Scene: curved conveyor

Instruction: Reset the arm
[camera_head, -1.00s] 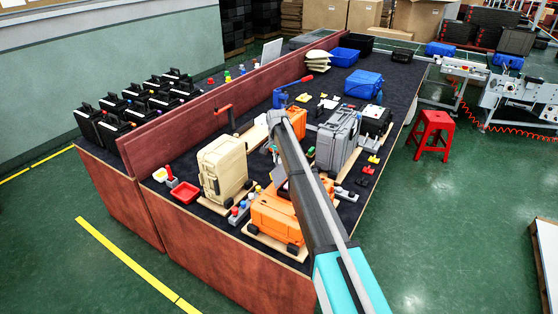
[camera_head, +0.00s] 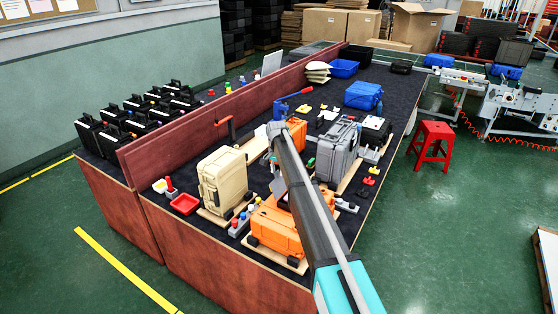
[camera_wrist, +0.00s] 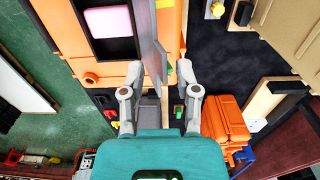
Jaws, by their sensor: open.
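My arm (camera_head: 305,195) reaches from the bottom of the head view over the dark-topped table (camera_head: 330,104). My gripper (camera_wrist: 160,75) shows in the wrist view with its two grey fingers spread apart. I see nothing held between them. A thin grey upright part stands in the view between and beyond the fingers. An orange case (camera_wrist: 167,22) fills the area beyond the left finger.
Close around the arm stand a tan case (camera_head: 222,180), an orange case (camera_head: 275,228), a grey case (camera_head: 336,150) and another orange case (camera_head: 297,133). A blue case (camera_head: 363,95) stands farther back. A red stool (camera_head: 432,143) is on the open floor at right.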

